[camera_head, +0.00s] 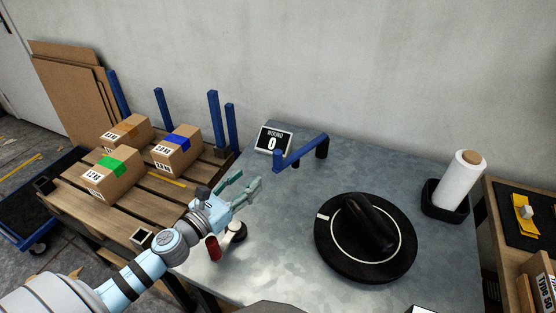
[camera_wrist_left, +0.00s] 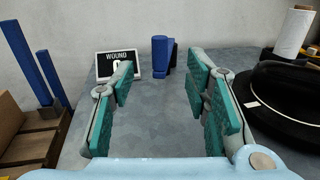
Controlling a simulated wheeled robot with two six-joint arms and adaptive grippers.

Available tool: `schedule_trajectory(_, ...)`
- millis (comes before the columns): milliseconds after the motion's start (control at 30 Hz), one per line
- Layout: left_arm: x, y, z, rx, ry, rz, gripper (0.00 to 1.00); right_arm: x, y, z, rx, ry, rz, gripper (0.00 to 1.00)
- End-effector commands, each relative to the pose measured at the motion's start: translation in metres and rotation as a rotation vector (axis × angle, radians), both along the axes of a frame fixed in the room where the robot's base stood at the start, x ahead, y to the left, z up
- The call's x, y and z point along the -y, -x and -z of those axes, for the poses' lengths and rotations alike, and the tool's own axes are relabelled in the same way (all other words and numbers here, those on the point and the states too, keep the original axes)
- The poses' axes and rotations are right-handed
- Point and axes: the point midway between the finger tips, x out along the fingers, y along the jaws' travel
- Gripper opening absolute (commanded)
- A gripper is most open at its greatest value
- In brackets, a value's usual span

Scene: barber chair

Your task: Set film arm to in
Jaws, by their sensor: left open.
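The blue film arm (camera_head: 300,153) stands at the back of the grey metal table on a dark post. Its bar slants from the post at the right toward the near left, with a short blue end piece hanging down. In the left wrist view the film arm (camera_wrist_left: 160,57) shows nearly end-on, beyond and between my fingers. My left gripper (camera_head: 245,186) is over the table's left edge, open and empty, apart from the film arm. Its teal pads (camera_wrist_left: 160,88) are wide apart in the left wrist view. My right gripper is not in view.
A black turntable (camera_head: 330,248) bearing a dark object is right of centre. A sign reading "WOUND 0" (camera_head: 272,140) stands behind the arm. A red-handled item (camera_head: 213,248) lies below my left gripper. A white film roll (camera_head: 461,180) stands right. Boxes on a pallet (camera_head: 170,195) are left.

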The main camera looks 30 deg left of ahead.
Motion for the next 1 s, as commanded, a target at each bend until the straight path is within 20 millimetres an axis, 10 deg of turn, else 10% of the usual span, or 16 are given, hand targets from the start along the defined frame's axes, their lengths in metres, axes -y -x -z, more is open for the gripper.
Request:
schedule_trajectory(367,0.009,-0.058,-0.007,0.002,0.006,-0.004,0.43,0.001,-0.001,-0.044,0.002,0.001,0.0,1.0)
schedule_trajectory(700,0.021,-0.13,0.001,0.001,0.001,-0.003,0.43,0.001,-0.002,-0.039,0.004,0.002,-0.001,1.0)
schedule_trajectory(1000,0.023,-0.142,0.0,0.0,-0.001,-0.001,0.43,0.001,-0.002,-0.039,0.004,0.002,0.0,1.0)
